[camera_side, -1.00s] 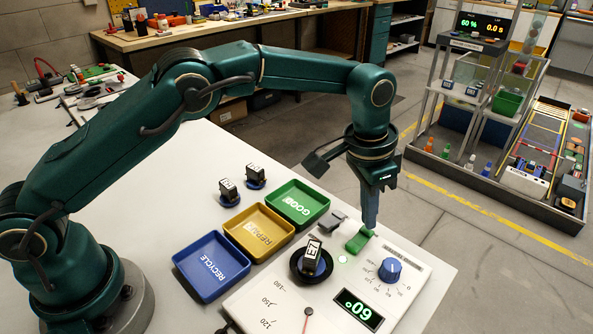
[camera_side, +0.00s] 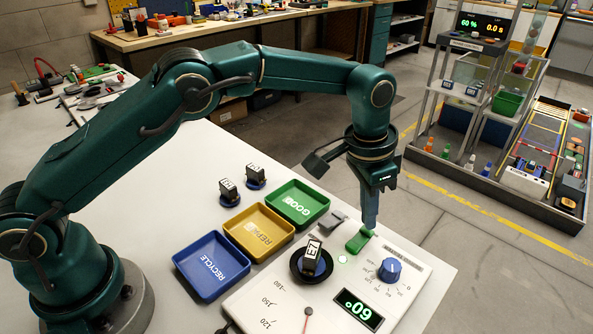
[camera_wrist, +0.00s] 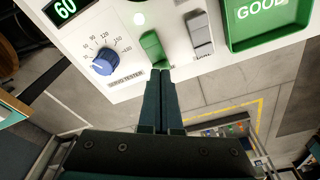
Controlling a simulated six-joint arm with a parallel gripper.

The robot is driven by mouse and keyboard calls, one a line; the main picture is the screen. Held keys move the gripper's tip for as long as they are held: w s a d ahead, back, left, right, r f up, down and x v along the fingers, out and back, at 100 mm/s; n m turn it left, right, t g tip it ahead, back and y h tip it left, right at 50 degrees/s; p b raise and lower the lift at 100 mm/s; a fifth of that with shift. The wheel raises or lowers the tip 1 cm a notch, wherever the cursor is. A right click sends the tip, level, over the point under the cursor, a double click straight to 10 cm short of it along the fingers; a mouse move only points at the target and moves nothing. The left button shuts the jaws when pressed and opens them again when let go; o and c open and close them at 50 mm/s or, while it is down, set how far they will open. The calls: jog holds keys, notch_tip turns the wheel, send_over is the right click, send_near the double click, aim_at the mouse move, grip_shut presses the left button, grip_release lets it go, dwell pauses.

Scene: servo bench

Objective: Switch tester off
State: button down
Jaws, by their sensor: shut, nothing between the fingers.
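The tester (camera_side: 405,277) is a white panel at the front of the bench, with a green display (camera_side: 359,309) reading 60 and a blue knob (camera_side: 389,270). Its green rocker switch (camera_side: 357,242) sits at the panel's far edge, beside a lit green lamp (camera_side: 343,259). My gripper (camera_side: 370,226) is shut and empty, pointing down with its tips at the upper end of the green switch. In the wrist view the closed fingertips (camera_wrist: 161,72) lie at the near end of the green switch (camera_wrist: 153,48); whether they touch it I cannot tell. A servo marked E7 (camera_side: 313,258) sits in the round black holder.
A grey switch (camera_side: 333,220) stands just left of the green one. Blue RECYCLE (camera_side: 205,289), yellow REPAIR (camera_side: 238,225) and green GOOD (camera_side: 318,208) trays lie left of the tester. Two more servos (camera_side: 228,190) stand behind the trays.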

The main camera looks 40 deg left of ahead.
jog(key=shift+f, duration=0.85)
dwell(0.3)
jog(key=shift+r, duration=3.5)
notch_tip(320, 180, up, 6)
jog(key=t, duration=0.1)
send_over(365, 231)
jog(key=a, duration=0.2)
jog(key=s+a+r+n+t, duration=0.2)
jog(key=s+a+r+n, duration=0.1)
jog(key=s+a+r, duration=0.6)
jog(key=s+a+f+n+t, duration=0.1)
jog(key=s+a+f+n, duration=0.2)
jog(key=s+f, duration=0.7)
jog(key=s+a, duration=0.1)
jog(key=s, duration=0.2)
jog(key=shift+a+y, duration=0.2)
jog(key=shift+y, duration=0.2)
